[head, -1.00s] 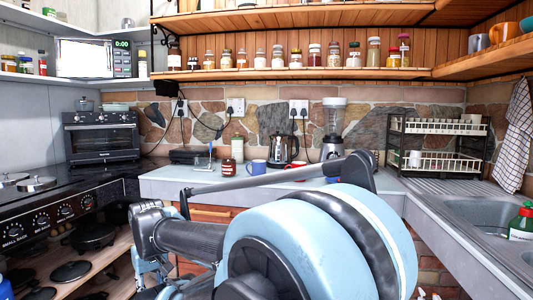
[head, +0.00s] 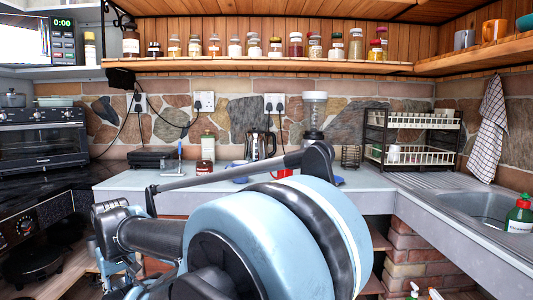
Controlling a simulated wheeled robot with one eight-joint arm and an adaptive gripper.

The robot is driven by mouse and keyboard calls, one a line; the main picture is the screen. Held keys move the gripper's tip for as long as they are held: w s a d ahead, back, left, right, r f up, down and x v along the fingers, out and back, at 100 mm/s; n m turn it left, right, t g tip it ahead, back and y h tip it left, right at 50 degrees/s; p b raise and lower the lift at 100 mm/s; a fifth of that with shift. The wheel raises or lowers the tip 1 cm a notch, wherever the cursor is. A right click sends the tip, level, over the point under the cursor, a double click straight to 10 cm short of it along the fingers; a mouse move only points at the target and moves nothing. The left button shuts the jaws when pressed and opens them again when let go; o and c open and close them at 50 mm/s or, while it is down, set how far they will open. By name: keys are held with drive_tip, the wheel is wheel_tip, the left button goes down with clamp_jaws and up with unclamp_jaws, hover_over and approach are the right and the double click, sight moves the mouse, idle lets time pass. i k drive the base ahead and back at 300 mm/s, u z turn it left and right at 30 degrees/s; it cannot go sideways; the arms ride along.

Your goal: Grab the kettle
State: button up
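The kettle (head: 260,144), silver with a dark handle, stands upright on the grey counter (head: 130,187) against the stone wall, in the middle of the head view. Its lower part is hidden behind my arm. My gripper (head: 112,274) is at the lower left of the head view, low and in front of the counter, well apart from the kettle. Its fingers are too small and partly cut off to tell whether they are open or shut.
A dish rack (head: 412,140) and sink (head: 482,208) are at the right. An oven (head: 42,142) and hob are left. A jar shelf (head: 250,67) runs above.

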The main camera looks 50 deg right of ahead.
sight(255, 145)
drive_tip(key=z, duration=2.6)
drive_tip(key=i, duration=1)
drive_tip(key=u, duration=0.05)
